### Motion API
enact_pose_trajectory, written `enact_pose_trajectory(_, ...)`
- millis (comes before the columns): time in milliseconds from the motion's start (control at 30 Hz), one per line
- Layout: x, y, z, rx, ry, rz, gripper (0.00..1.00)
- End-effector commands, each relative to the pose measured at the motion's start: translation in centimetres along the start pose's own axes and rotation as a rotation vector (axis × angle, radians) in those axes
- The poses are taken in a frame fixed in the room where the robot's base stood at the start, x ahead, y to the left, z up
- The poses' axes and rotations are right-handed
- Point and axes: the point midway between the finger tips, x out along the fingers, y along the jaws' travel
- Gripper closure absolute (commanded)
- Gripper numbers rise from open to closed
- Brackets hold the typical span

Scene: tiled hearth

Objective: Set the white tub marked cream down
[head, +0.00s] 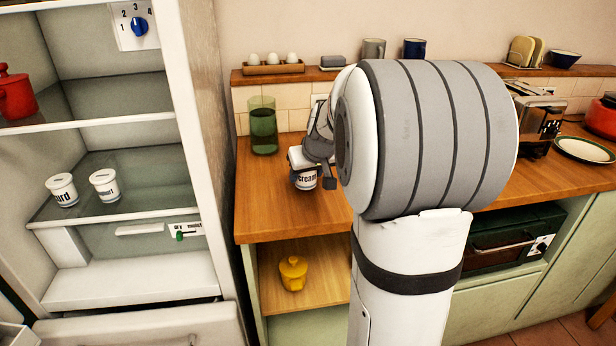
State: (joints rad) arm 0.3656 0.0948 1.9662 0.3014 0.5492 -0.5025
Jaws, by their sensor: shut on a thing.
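The white tub marked cream (304,181) is upright in the head view, over the left part of the wooden counter (275,222). My gripper (318,165) is shut on the tub from its right and upper side. The tub's dark lettering faces the camera, and the gripper covers part of its right side. I cannot tell whether the tub's base touches the counter or is a little above it. My own arm hides the counter to the right of the tub.
A green glass (263,125) stands on the counter behind and left of the tub. The open fridge (120,200) at left holds two white tubs (103,185) and a red pot (14,93). The counter's front left is clear.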

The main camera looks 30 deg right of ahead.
Motion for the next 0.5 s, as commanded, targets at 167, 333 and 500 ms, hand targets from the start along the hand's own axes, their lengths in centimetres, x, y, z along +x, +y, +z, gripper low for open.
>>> enact_pose_trajectory(167,0.51,0.06,0.31,-0.001,0.002,0.002,0.77)
enact_pose_trajectory(333,0.68,0.07,0.43,0.000,0.002,0.002,0.77)
enact_pose_trajectory(500,0.78,0.09,0.53,0.000,0.001,0.001,0.41)
